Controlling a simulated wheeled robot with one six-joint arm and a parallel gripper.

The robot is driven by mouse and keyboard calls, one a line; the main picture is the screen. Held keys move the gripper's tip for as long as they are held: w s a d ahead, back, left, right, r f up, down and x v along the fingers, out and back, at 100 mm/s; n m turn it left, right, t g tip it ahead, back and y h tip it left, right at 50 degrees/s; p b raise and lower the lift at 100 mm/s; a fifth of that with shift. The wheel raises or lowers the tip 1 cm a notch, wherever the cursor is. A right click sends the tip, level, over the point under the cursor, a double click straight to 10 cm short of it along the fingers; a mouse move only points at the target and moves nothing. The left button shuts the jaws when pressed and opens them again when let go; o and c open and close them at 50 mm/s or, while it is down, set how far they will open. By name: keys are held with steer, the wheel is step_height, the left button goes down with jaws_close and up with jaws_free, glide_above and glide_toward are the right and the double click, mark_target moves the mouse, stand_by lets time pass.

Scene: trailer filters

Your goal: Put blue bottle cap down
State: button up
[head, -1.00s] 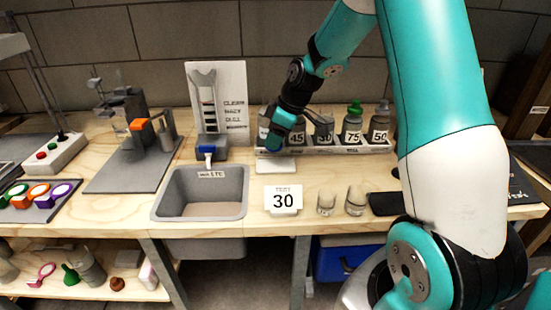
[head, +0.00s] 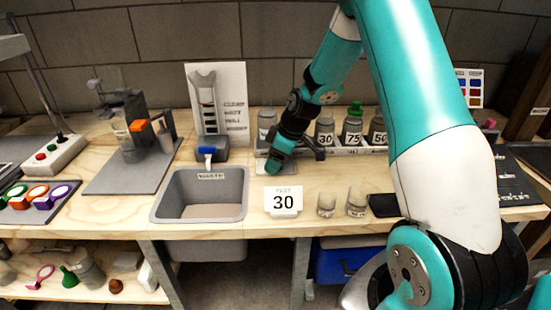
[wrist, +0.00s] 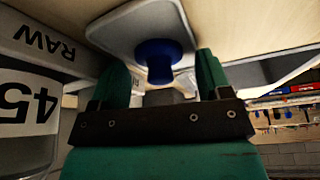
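The blue bottle cap (wrist: 160,60) sits at a flat pale pad (wrist: 112,30) in the wrist view, between my two green fingers. My gripper (wrist: 168,72) is open around it, with a gap visible on the cap's right side. In the head view my gripper (head: 273,166) is low over the counter, between the sink and the bottle rack, and hides the cap and most of the pad. A bottle labelled RAW 45 (wrist: 25,110) stands close on the left in the wrist view.
The bottle rack (head: 345,151) holds several bottles, one with a green cap (head: 355,108). The grey sink (head: 245,190) is left of my gripper. A "30" card (head: 283,200) and two small jars (head: 326,203) stand in front. A black pad (head: 384,205) lies to the right.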

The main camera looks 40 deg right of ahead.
steer(key=v, duration=1.2)
steer(key=s+a+r+g+y, duration=0.1)
steer(key=s+a+r, duration=0.25)
steer(key=a, duration=0.55)
steer(key=s+a+r, duration=0.2)
steer(key=s+a, duration=0.2)
steer(key=a, duration=0.4)
steer(key=s+a+g, duration=0.1)
steer(key=s+a, duration=0.4)
steer(key=s, duration=0.3)
steer(key=s+a+r+m+g, duration=0.1)
steer(key=s+a, duration=0.4)
steer(key=s, duration=0.4)
steer(key=shift+p, duration=0.35)
steer(key=shift+s+r, duration=0.1)
steer(key=shift+r, duration=0.1)
